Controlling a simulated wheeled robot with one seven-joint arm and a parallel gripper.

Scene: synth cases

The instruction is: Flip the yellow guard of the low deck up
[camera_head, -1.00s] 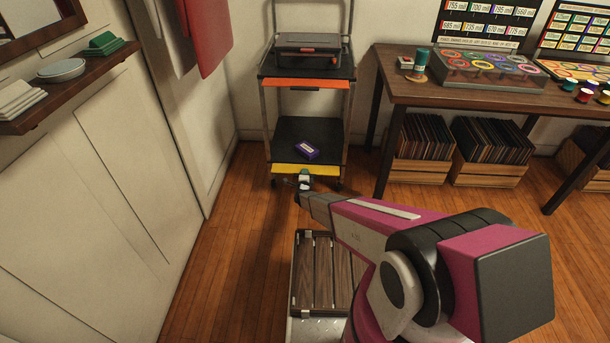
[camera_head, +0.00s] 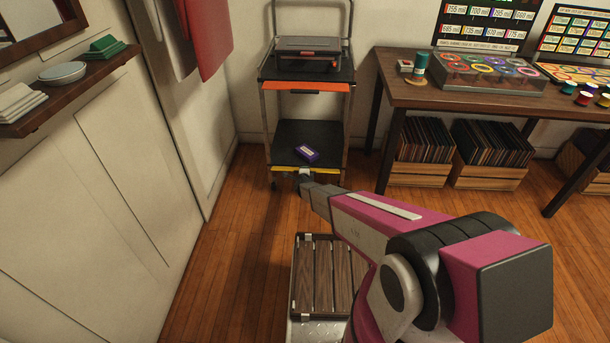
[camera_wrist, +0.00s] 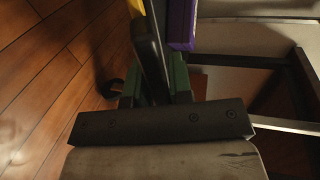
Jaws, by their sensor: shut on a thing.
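The trolley's low deck (camera_head: 325,136) is a black shelf with the yellow guard (camera_head: 327,168) along its front edge. The guard shows as a thin yellow strip, seen nearly edge-on. My gripper (camera_head: 301,175) is at the guard's front, left of its middle, and shut on it; the gripper hides part of the strip. The exact contact is hard to see.
A purple box (camera_head: 307,152) lies on the low deck just behind the guard. A wooden table (camera_head: 400,92) stands to the right. Floor left of the trolley is clear.

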